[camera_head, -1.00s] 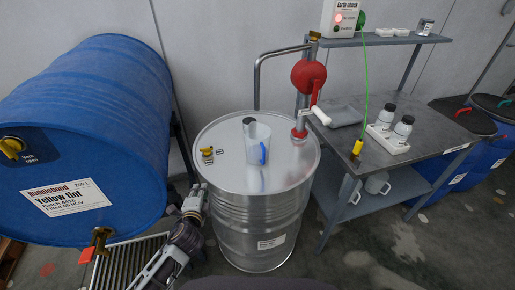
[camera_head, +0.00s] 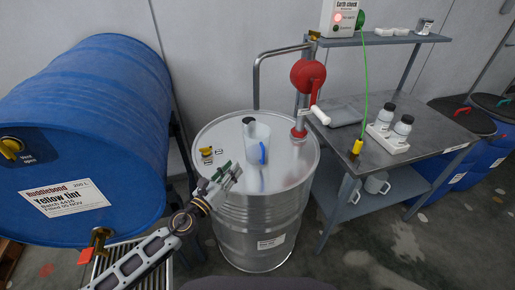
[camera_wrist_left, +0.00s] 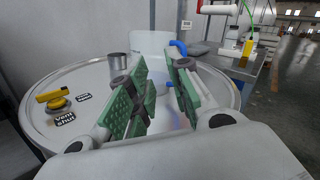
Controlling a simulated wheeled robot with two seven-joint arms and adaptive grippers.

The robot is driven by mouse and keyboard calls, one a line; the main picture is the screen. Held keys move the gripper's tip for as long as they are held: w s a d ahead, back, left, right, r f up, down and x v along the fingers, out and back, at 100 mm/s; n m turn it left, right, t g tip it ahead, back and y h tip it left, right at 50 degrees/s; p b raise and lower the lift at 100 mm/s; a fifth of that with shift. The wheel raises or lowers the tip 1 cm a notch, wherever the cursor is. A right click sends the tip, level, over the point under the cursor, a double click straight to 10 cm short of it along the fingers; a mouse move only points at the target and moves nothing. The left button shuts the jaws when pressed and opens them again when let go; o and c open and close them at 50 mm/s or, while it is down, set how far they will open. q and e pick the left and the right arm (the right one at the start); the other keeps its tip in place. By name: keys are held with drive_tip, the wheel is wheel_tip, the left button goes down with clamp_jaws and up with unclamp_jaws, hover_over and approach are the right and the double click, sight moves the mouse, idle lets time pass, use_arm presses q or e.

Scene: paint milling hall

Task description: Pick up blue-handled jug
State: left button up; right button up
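The blue-handled jug (camera_head: 256,145) is translucent white and stands upright on the lid of the steel drum (camera_head: 285,178). Its blue handle (camera_head: 262,153) faces the front right in the head view. In the left wrist view the jug (camera_wrist_left: 150,46) stands ahead, partly hidden behind the fingers. My left gripper (camera_head: 228,176) is over the front left of the lid, just short of the jug. Its green-padded fingers (camera_wrist_left: 158,92) are spread, with nothing held between them. My right gripper is not in view.
A small grey cup (camera_wrist_left: 118,62) stands left of the jug. A yellow vent cap (camera_head: 206,151) sits on the lid's left. A red hand pump (camera_head: 308,76) rises at the lid's back right. A blue drum (camera_head: 90,130) lies left; a steel bench (camera_head: 420,128) stands right.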

sight(263, 157)
use_arm(q)
drive_tip(key=m, duration=0.2)
drive_tip(key=d+f+m+g+h, duration=0.1)
drive_tip(key=m, duration=0.1)
drive_tip(key=s+d+f+m+g+h, duration=0.1)
drive_tip(key=m, duration=0.1)
drive_tip(key=shift+s, duration=0.1)
drive_tip(key=shift+d, duration=0.1)
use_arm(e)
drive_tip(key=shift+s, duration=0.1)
use_arm(q)
drive_tip(key=shift+p+x, duration=0.4)
drive_tip(key=shift+x, duration=1.25)
drive_tip(key=shift+p+x, duration=0.7)
drive_tip(key=shift+x, duration=1.6)
drive_tip(key=shift+w+d+f, duration=0.1)
drive_tip(key=shift+w+d, duration=0.15)
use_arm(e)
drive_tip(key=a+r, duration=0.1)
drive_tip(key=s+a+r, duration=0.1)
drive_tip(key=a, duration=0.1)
